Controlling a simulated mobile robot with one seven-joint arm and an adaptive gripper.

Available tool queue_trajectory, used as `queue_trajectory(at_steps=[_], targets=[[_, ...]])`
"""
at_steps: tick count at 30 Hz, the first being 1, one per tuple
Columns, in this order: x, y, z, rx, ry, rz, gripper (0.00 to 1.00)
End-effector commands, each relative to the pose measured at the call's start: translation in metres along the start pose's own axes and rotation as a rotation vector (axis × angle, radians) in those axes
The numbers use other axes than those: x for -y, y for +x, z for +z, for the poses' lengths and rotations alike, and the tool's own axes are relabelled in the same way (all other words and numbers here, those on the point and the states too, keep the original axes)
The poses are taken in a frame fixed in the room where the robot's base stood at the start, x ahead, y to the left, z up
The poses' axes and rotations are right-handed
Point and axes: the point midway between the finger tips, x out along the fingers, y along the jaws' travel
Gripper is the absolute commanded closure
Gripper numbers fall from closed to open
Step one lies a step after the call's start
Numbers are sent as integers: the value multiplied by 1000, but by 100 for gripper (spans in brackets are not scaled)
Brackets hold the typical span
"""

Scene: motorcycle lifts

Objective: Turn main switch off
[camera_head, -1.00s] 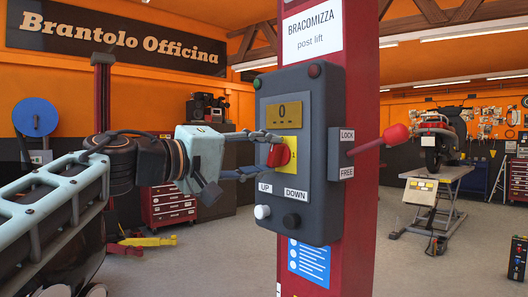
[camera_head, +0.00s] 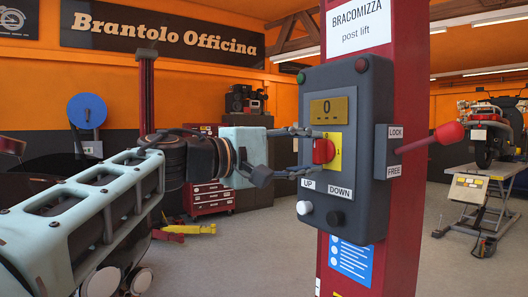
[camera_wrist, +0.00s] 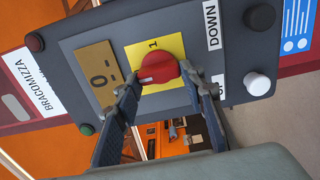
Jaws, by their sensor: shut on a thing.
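The main switch is a red rotary knob (camera_head: 324,151) on a yellow plate (camera_head: 337,140), on the dark grey control box (camera_head: 345,95) of the post lift. A "1" shows on the plate to the right of the knob. My gripper (camera_head: 312,151) comes from the left, its fingers above and below the knob. In the wrist view the red knob (camera_wrist: 158,67) sits between the tips of my gripper (camera_wrist: 160,82), which is shut on it. The fingers hide part of the plate, and no other mark shows on it.
The box carries a "0" display (camera_head: 334,110), a white UP button (camera_head: 304,207), a black DOWN button (camera_head: 335,218) and a red LOCK/FREE lever (camera_head: 449,132). The red post (camera_head: 400,255) stands behind it. A motorcycle lift (camera_head: 468,195) is at right.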

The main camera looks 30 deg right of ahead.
Motion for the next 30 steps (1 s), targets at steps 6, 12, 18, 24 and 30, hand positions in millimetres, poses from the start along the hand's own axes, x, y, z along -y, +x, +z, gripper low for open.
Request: queue_trajectory(at_steps=[6, 12, 18, 24, 30], targets=[[0, 0, 0, 0, -3, 1, 55], [0, 0, 0, 0, -1, 1, 45], [0, -2, 0, 0, 0, 1, 45], [-1, -28, -1, -4, 0, 3, 45], [-1, -72, -1, -4, 0, 3, 45]])
